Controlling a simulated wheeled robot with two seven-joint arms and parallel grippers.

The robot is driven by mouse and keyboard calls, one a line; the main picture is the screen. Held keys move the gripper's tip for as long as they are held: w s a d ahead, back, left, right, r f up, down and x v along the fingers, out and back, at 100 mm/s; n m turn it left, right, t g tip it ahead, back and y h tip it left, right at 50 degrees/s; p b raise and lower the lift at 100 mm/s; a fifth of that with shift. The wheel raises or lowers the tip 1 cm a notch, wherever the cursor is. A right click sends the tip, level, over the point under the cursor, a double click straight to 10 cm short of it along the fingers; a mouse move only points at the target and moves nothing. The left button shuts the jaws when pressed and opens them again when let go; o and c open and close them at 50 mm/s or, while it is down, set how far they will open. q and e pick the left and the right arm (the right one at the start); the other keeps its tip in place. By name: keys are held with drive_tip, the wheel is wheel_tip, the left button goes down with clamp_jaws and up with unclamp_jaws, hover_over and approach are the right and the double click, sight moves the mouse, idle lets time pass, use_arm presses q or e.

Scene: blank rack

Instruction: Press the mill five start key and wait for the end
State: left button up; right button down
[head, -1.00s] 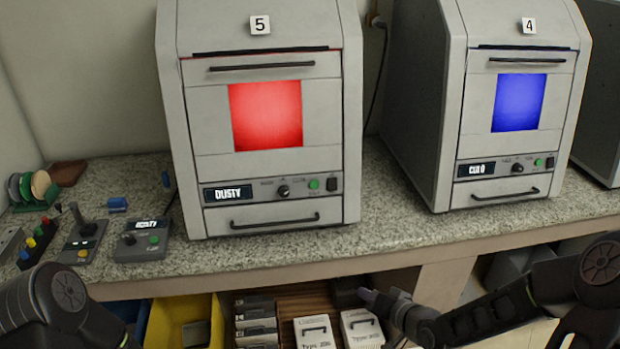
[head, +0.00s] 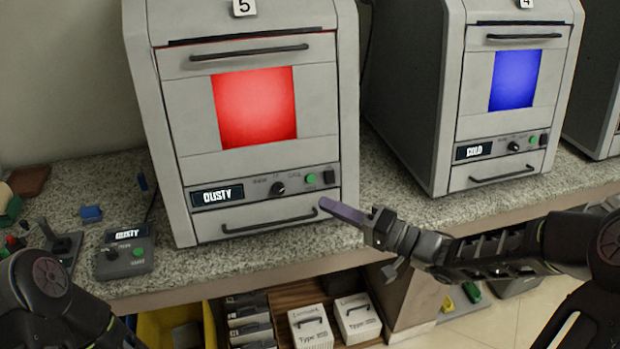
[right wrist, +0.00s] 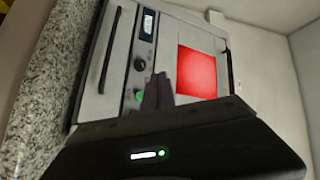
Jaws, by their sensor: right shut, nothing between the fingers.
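Mill five (head: 255,170) is a grey box machine on the counter with a "5" label, a red lit window and a display reading "DUSTY". A round green key (head: 310,179) sits on its lower panel, right of a black knob; it also shows in the right wrist view (right wrist: 139,96). My right gripper (head: 328,207) is shut and empty, its fingers pointing at the mill just below and right of the green key. In the right wrist view the fingers (right wrist: 157,90) reach beside the key; I cannot tell whether they touch the panel. My left gripper is not visible, only the arm at lower left.
Mill four (head: 515,110), with a blue window and a display reading "COLD", stands to the right. A small control box (head: 126,252) reading "DUSTY" lies on the counter at left. A yellow bin (head: 165,325) and white cases (head: 357,317) sit below the counter.

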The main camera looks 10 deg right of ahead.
sight(310, 178)
drive_tip(key=shift+w, duration=0.1)
drive_tip(key=w+f+b, duration=0.2)
drive_tip(key=w+b, duration=0.2)
drive_tip(key=w, duration=0.4)
drive_tip(key=shift+w+a+b, duration=0.2)
drive_tip(key=shift+b, duration=0.15)
idle(1.9)
drive_tip(key=shift+w+p, duration=0.4)
